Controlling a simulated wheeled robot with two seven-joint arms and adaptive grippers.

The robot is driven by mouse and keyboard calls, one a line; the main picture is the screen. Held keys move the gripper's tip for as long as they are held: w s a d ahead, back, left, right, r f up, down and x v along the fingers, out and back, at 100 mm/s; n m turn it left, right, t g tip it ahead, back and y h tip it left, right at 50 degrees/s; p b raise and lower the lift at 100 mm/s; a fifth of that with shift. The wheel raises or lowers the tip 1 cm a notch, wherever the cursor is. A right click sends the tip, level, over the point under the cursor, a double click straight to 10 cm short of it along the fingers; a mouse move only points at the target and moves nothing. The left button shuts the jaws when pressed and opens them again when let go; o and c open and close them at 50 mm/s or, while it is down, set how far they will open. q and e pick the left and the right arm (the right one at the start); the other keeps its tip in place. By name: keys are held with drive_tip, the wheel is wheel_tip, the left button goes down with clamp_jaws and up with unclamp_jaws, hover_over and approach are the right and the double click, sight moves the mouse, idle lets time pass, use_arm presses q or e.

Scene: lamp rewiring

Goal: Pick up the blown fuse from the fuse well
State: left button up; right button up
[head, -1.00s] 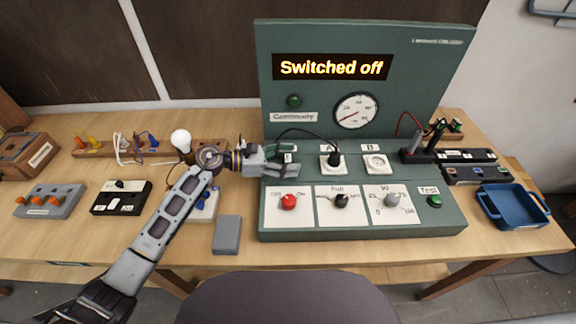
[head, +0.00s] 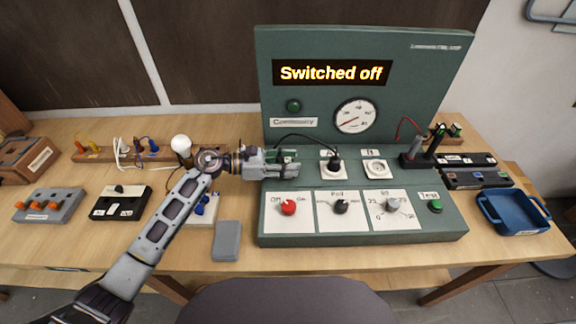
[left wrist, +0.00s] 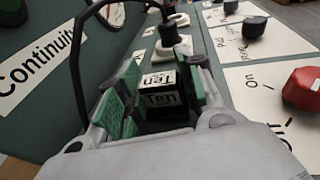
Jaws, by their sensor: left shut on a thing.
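The blown fuse (left wrist: 160,88) is a small black block with white labels that seem to read "Ten". It shows in the left wrist view between the green-padded fingers of my left gripper (left wrist: 152,98). My left gripper is shut on it. In the head view my left gripper (head: 284,168) is at the left end of the green console, over the fuse well, and hides the fuse and the well. I cannot tell whether the fuse still sits in the well. My right gripper is not in view.
The green console (head: 360,232) has a red knob (head: 288,207), two more knobs and a "Switched off" display (head: 331,72). A black plug (head: 334,163) with its cable stands close to the right of my gripper. A blue tray (head: 513,212) lies at the far right.

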sight(288, 161)
use_arm(q)
wheel_tip(288, 161, up, 8)
drive_tip(key=shift+b, duration=0.3)
drive_tip(key=shift+r, duration=0.6)
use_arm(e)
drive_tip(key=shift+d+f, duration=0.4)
